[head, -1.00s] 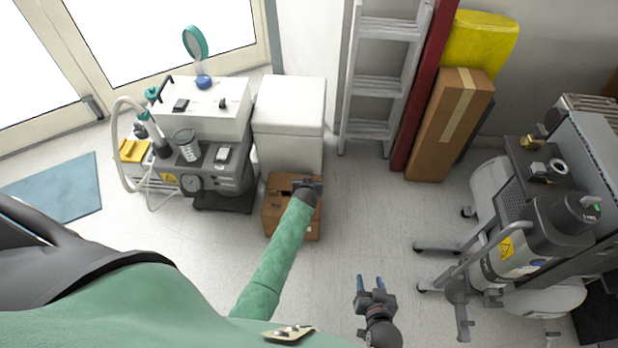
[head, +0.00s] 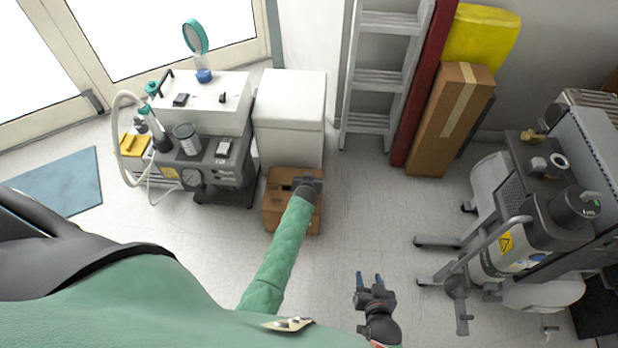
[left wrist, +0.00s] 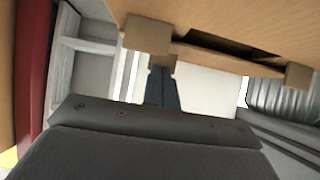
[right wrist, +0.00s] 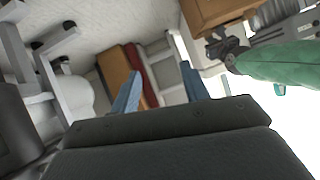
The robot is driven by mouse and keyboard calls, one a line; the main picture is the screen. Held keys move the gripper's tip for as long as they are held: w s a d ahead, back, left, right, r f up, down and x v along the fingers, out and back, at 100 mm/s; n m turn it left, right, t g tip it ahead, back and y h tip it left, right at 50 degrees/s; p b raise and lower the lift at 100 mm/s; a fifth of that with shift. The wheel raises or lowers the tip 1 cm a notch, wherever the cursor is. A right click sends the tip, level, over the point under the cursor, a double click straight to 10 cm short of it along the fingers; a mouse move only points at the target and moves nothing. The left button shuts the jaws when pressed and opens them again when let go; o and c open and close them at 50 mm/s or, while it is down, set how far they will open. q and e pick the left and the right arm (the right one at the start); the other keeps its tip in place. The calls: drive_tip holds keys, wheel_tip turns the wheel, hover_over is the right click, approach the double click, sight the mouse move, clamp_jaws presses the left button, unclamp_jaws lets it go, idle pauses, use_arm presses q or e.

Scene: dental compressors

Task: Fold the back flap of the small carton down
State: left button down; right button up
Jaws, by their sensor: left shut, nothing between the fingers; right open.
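The small brown carton (head: 290,216) stands on the floor in front of a white box, with a dark gap in its top. My left gripper (head: 309,181) is at the carton's back right top edge; its fingers are hard to make out there. In the left wrist view its fingers (left wrist: 162,86) are shut and empty, close to a cardboard tab (left wrist: 147,37) of the carton; I cannot tell whether they touch. The back flap's exact angle is unclear. The carton also shows in the right wrist view (right wrist: 212,12). My right gripper (head: 370,281) is open and empty, above bare floor.
The white box (head: 289,112) stands right behind the carton. A compressor unit (head: 205,145) is to its left. A ladder (head: 380,85) and a tall carton (head: 450,120) lean at the back wall. A grey compressor (head: 520,225) stands right. Floor between is clear.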

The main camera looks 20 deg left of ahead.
use_arm(q)
drive_tip(key=shift+s+d+r+p, duration=0.2)
drive_tip(key=shift+s+p, duration=0.2)
drive_tip(key=shift+s, duration=0.3)
use_arm(e)
drive_tip(key=shift+s+r, duration=0.1)
drive_tip(key=shift+r, duration=0.3)
